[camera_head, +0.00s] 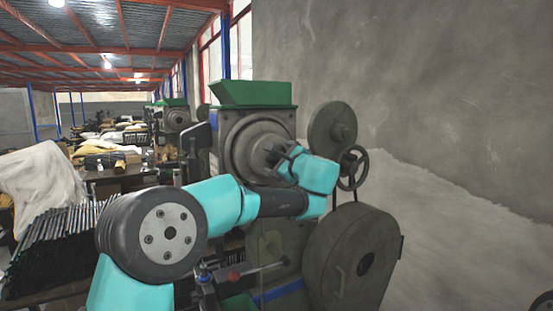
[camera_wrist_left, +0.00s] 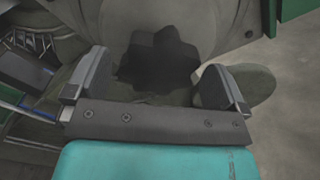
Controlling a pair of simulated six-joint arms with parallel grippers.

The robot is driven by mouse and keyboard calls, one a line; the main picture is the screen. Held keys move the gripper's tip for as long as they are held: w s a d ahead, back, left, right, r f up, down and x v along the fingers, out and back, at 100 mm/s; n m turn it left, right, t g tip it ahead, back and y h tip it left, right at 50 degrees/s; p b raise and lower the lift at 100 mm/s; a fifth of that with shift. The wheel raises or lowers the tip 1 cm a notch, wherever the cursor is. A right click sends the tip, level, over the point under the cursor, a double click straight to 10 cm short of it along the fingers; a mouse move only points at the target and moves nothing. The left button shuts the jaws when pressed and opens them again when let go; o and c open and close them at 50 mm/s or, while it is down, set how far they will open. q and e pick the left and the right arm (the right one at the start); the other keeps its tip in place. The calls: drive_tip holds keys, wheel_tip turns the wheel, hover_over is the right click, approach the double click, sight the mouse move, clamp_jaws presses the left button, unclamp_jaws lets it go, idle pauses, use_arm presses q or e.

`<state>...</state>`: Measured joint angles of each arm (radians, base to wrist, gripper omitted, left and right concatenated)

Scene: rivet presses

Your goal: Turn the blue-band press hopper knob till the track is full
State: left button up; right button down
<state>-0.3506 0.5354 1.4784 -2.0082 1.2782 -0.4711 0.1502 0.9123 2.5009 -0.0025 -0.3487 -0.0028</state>
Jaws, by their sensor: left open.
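The press with the blue band (camera_head: 282,292) stands in the middle of the head view. Its green hopper (camera_head: 252,94) sits on top, above a round grey hopper drum (camera_head: 250,137). The dark lobed knob (camera_wrist_left: 160,58) shows at the drum's centre in the left wrist view; in the head view my gripper largely covers it. My left gripper (camera_head: 280,157) is at the drum face. Its fingers are open, one on each side of the knob, with visible gaps to it. The track and its fill cannot be made out. My right gripper is not in view.
A handwheel (camera_head: 352,167) and a round grey disc (camera_head: 332,126) stand close to the right of my left gripper. A large flywheel cover (camera_head: 352,262) is below them. A red-knobbed lever (camera_head: 234,276) lies under my arm. A rack of dark rods (camera_head: 45,255) is at left.

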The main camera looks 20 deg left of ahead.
sight(276, 157)
use_arm(q)
drive_tip(key=shift+x, duration=1.55)
drive_tip(key=c, duration=0.9)
